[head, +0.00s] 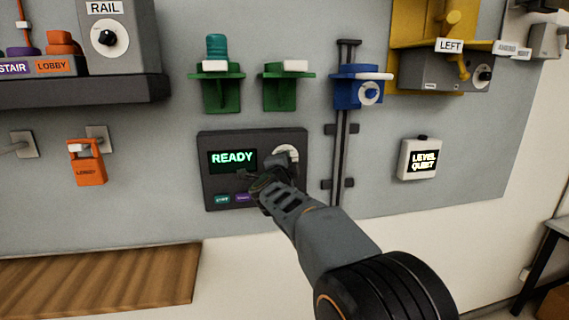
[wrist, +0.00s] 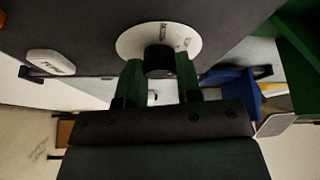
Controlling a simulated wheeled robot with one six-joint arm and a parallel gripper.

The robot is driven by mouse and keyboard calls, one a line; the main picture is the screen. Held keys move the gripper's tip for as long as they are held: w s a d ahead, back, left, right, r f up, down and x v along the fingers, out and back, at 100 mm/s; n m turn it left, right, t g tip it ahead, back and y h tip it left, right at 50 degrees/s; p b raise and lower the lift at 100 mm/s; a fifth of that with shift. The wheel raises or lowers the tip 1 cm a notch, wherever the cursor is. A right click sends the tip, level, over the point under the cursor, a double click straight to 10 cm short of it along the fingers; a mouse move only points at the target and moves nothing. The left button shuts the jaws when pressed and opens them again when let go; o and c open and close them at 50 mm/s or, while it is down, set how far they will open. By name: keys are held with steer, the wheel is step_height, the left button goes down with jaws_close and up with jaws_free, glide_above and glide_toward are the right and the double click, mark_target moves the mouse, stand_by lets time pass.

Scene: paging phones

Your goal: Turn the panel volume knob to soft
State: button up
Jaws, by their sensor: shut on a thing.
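The dark paging panel (head: 254,138) is on the grey wall, with a screen (head: 233,159) that reads READY in green. Its white round dial plate (head: 289,151) is at the panel's right, partly covered by my gripper (head: 281,162). In the wrist view the black volume knob (wrist: 159,61) stands out from the white dial plate (wrist: 190,36). My gripper (wrist: 158,78) is shut on the knob, one green-tinted finger on each side. The knob's pointer direction is hidden. A small white display (head: 423,160) to the right reads LEVEL QUIET.
Green brackets (head: 222,93) and a blue bracket (head: 360,95) stick out above the panel. A vertical dark rail (head: 340,130) runs just right of it. An orange LOBBY handset (head: 86,168) hangs at left. A wooden surface (head: 100,280) lies below left.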

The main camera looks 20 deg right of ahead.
steer(key=o, duration=0.9)
steer(key=shift+o, duration=0.2)
steer(key=shift+s, duration=0.1)
steer(key=b+v, duration=0.2)
steer(key=v, duration=1.1)
steer(key=shift+s+a, duration=0.2)
steer(key=shift+s, duration=0.05)
steer(key=w+a+f+n+t+y, duration=0.1)
steer(key=w+a+f+n+y, duration=0.1)
steer(key=a+f+n+y, duration=0.6)
steer(key=s+a+f+n+g+y, duration=0.4)
steer(key=a+f+n+g+y, duration=0.15)
steer(key=n, duration=0.35)
steer(key=s+d+f+n+g+h, duration=0.1)
steer(key=s+d+f+n+g, duration=0.1)
steer(key=s+f, duration=0.4)
steer(key=s+d+f+n+g+h, duration=0.2)
steer(key=s+d+f+g, duration=0.3)
steer(key=s, duration=0.5)
steer(key=shift+s+d+f+n, duration=0.45)
steer(key=shift+d+n, duration=0.15)
steer(key=shift+d, duration=0.55)
